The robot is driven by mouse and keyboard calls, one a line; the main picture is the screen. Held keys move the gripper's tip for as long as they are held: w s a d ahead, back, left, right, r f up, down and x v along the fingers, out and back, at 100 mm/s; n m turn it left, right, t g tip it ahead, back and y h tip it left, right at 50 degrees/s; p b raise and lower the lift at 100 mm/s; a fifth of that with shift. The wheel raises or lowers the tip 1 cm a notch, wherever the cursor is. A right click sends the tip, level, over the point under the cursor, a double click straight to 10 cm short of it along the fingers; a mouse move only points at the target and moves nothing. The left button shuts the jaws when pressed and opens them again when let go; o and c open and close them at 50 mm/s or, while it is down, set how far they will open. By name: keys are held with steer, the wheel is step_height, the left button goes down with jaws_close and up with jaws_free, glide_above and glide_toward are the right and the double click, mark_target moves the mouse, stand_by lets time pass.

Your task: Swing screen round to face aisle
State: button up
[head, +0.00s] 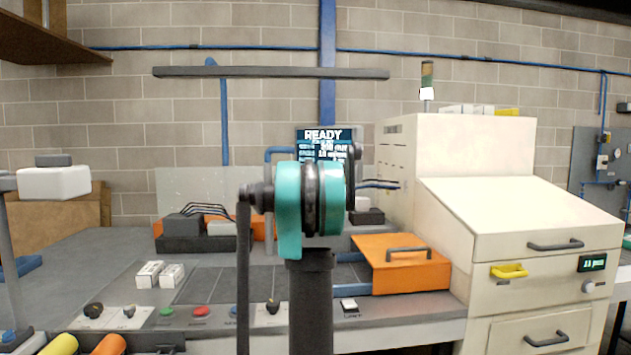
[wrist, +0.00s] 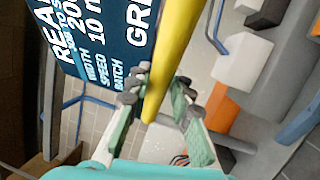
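The screen (head: 323,136) stands above the back of the bench in the head view. It is dark with white text headed READY, and its face is toward my head camera. Its lower part is hidden behind my teal wrist. In the wrist view the screen (wrist: 105,35) is close up and tilted at the top left. A yellow bar handle (wrist: 178,40) runs beside its edge. My gripper (wrist: 160,88) has a fingertip on each side of the bar's lower part, and looks shut on it. My fingers and the bar are hidden in the head view.
A cream machine cabinet (head: 490,150) stands right of the screen. An orange cover (head: 405,275) with a grey handle lies on the bench, with knobs and buttons (head: 200,311) along the front. A dark horizontal bar (head: 270,73) crosses above. Small white and dark boxes sit around.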

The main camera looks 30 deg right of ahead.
steer(key=o, duration=0.3)
steer(key=v, duration=1.2)
